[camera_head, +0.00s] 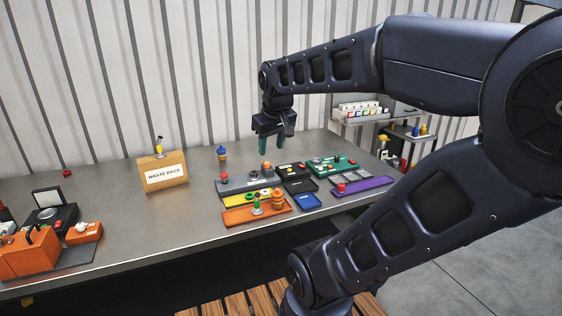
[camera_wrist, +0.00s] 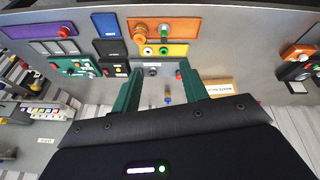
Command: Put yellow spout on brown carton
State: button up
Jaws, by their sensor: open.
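The brown carton (camera_head: 163,174), labelled "WASTE BAGS", stands on the left half of the grey bench. In the wrist view the carton (camera_wrist: 220,82) is right of the fingers and partly cut off by my gripper's body; I cannot make out the spout there. My gripper (camera_head: 276,146) is open and empty, pointing down above the back of the bench, to the right of the carton and apart from it. Its two green fingers (camera_wrist: 160,78) are spread in the wrist view.
Coloured trays, including an orange one (camera_head: 241,216) and a purple one (camera_head: 366,187), cover the bench's middle and right. Orange equipment (camera_head: 28,252) stands at the left. The bench between it and the carton is mostly clear.

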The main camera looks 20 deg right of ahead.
jog(key=s+f+m, duration=0.2)
jog(key=s+f, duration=0.1)
jog(key=s, duration=0.1)
jog(key=shift+s+d+f, duration=0.25)
jog(key=shift+s+d, duration=0.15)
jog(key=shift+d, duration=0.05)
dwell(0.9)
